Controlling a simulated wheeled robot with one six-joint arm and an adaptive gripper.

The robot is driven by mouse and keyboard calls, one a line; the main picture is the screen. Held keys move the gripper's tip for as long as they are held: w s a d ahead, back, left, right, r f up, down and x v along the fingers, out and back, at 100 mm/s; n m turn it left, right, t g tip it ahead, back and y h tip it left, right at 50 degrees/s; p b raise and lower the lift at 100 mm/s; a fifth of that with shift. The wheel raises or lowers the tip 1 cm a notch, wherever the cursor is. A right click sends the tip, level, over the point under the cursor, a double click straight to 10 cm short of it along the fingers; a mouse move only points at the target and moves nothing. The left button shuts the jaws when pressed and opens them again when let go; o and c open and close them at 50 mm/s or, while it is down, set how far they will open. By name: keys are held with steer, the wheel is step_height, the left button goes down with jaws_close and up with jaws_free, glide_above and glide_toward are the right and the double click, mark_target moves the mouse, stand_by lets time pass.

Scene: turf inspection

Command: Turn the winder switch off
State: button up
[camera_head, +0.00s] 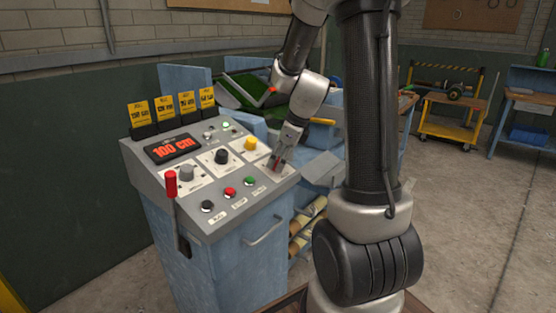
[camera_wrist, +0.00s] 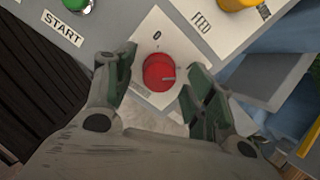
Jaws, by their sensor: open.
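A round red knob (camera_wrist: 159,72) sits on a white plate (camera_wrist: 151,30) marked "0" in the wrist view. Its pale mark points to the right in the picture, not at the "0". I cannot read a name for this knob. My gripper (camera_wrist: 160,68) is open, with one finger on each side of the knob; I cannot tell whether they touch it. In the head view my gripper (camera_head: 280,160) is at the right end of the control panel (camera_head: 222,216) and hides most of this knob.
The plate beside it reads FEED, with a yellow knob (camera_head: 249,143). A black knob (camera_head: 221,156), a grey knob (camera_head: 186,173), a red-handled lever (camera_head: 171,183) and push buttons share the panel. A green START button (camera_head: 250,181) is close by. A display (camera_head: 172,148) reads 100 cm.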

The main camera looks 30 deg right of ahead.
steer(key=shift+w+f, duration=0.1)
steer(key=shift+f, duration=0.3)
steer(key=c, duration=1)
